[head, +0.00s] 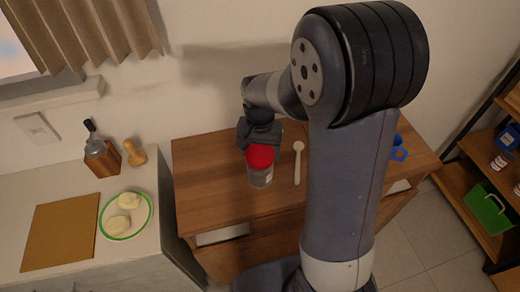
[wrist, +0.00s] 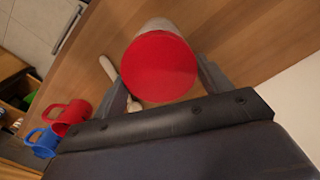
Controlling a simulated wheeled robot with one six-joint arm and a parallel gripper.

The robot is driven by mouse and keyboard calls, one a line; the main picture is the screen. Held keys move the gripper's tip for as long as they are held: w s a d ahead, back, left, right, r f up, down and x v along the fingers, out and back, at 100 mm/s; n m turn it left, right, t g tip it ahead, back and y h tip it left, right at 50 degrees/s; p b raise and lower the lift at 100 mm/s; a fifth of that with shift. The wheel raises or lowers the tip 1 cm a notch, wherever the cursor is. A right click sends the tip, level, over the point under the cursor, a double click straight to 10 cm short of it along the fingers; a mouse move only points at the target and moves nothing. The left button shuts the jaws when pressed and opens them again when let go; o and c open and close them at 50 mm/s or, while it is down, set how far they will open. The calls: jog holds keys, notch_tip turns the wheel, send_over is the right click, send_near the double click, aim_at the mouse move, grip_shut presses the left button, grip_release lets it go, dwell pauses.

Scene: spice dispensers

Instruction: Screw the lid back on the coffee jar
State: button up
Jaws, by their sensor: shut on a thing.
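The coffee jar (head: 261,179) is a clear-grey jar standing upright on the wooden cabinet top, under my gripper. The red lid (head: 260,156) is at the jar's mouth, directly above it; I cannot tell whether it is seated or threaded. My gripper (head: 259,145) points down from above and is shut on the red lid. In the wrist view the round red lid (wrist: 158,67) lies between the two fingers of my gripper (wrist: 165,78), and a pale part of the jar (wrist: 160,25) shows beyond it.
A pale spoon (head: 298,162) lies right of the jar. A blue mug (head: 399,152) is farther right, partly behind my arm; a red mug (wrist: 68,114) shows in the wrist view. The left counter holds a cutting board (head: 58,236) and a plate (head: 143,224). A shelf stands right.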

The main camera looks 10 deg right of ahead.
aim_at(261, 154)
jog(key=m, duration=0.6)
jog(key=shift+d, duration=0.1)
jog(key=shift+s+m, duration=0.1)
jog(key=shift+m, duration=1.5)
jog(key=shift+m, duration=2.2)
jog(key=o, duration=1.2)
jog(key=shift+c, duration=0.2)
notch_tip(261, 154, up, 11)
jog(key=shift+f+b, duration=0.15)
jog(key=shift+b, duration=0.3)
